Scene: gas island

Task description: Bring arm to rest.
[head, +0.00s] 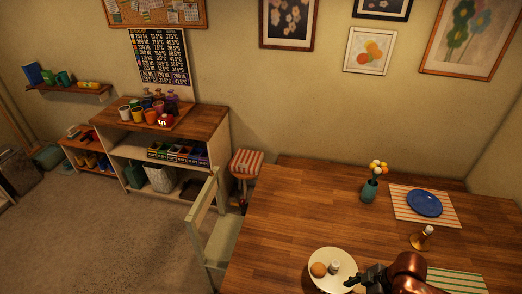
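One of my arms, brown and coppery, comes in at the bottom edge, right of centre, and I take it to be my right. Its dark gripper (354,281) points left, over or beside the right rim of a round cream plate (332,286) on the wooden table (300,215). The fingers are small and dark, so I cannot tell whether they are open or shut or hold anything. My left gripper is not in view.
The plate bears a round orange-brown item (319,269) and a small white item (335,267). A gold-and-white bell-like object (421,238), a teal flower vase (369,191) and a blue plate (424,203) stand behind. A pale chair (205,220) stands left; the table's middle left is clear.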

